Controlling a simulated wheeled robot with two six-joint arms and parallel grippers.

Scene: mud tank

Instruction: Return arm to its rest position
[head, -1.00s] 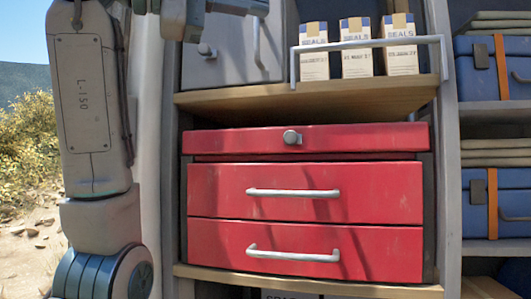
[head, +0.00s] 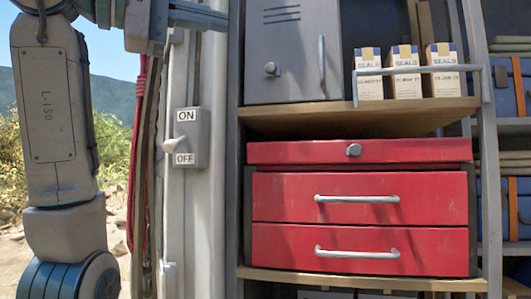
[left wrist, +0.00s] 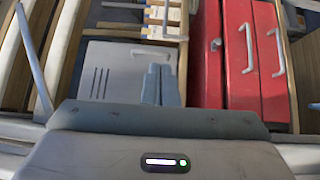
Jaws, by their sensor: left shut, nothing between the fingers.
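My left arm (head: 55,120) hangs at the left of the head view, with its upper part cut off by the top edge. My left gripper (head: 215,16) is at the top, pointing right, in front of the pale post and left of the grey locker. In the left wrist view its two fingers (left wrist: 160,85) lie together, shut and empty, in front of the grey locker door (left wrist: 115,72). The fingers appear clear of the door, but the gap is hard to judge. My right gripper is not in view.
A switch (head: 186,137) marked ON and OFF is on the post below my gripper. The grey locker (head: 292,50) and seal boxes (head: 404,72) stand above a red drawer unit (head: 360,215). A metal rail (head: 420,70) juts out before the boxes. Blue cases (head: 519,210) fill the right shelves.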

